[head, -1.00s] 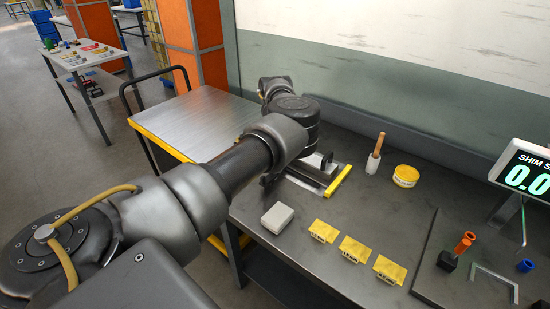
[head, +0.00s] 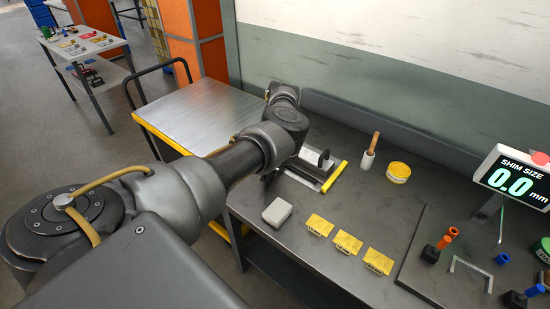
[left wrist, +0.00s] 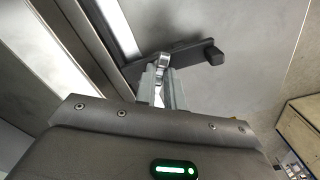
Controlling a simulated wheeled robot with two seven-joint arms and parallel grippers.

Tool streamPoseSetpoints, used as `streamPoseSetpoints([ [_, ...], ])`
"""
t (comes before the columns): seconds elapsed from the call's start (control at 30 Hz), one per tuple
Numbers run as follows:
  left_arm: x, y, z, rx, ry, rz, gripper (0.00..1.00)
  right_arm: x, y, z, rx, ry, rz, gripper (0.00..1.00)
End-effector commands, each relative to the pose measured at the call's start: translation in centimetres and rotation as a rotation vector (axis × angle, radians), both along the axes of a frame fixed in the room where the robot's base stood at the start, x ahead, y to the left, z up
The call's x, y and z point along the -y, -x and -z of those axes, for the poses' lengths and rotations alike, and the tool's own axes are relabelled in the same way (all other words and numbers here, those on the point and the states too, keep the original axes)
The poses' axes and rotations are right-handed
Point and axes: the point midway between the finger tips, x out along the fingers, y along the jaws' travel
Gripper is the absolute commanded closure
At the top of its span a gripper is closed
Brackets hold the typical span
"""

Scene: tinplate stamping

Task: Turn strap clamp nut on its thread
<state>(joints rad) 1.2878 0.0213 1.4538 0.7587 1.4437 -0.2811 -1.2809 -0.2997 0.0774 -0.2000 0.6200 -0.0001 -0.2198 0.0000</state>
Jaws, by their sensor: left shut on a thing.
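The strap clamp (head: 322,168) sits on the bench beyond my left wrist in the head view, with a dark upright part and a yellow edge strip. My left arm hides part of it. In the left wrist view my left gripper (left wrist: 160,84) is shut on a small silver piece (left wrist: 162,61), which looks like the strap clamp nut. A dark lever-like bar (left wrist: 192,50) with a square end knob lies just beyond the fingertips. The nut's thread cannot be made out. My left fingertips are hidden in the head view, and my right gripper is not in view.
A pale box (head: 277,211) and several yellow cards (head: 348,243) lie on the bench in front of the clamp. A white cup with a wooden handle (head: 368,158) and a yellow tub (head: 398,172) stand to the right. The display (head: 515,180) reads 0.0 mm.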

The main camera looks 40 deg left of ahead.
Motion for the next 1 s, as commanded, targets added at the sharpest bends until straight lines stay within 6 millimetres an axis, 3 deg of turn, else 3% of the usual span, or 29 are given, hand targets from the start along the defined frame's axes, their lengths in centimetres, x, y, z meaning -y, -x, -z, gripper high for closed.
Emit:
streamPoseSetpoints([
  [0.63, 0.12, 0.04, 0.06, -0.001, 0.003, 0.052, 1.0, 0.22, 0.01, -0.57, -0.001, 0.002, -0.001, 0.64],
  [0.67, 0.12, 0.04, 0.06, -0.001, 0.003, 0.051, 0.88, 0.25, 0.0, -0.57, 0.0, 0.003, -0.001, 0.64],
  [0.8, 0.09, 0.03, 0.05, -0.001, 0.002, 0.051, 0.7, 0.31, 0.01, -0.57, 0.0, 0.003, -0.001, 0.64],
  [1.0, 0.03, 0.02, 0.03, 0.0, 0.001, 0.05, 0.67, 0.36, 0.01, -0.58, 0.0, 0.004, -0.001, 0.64],
])
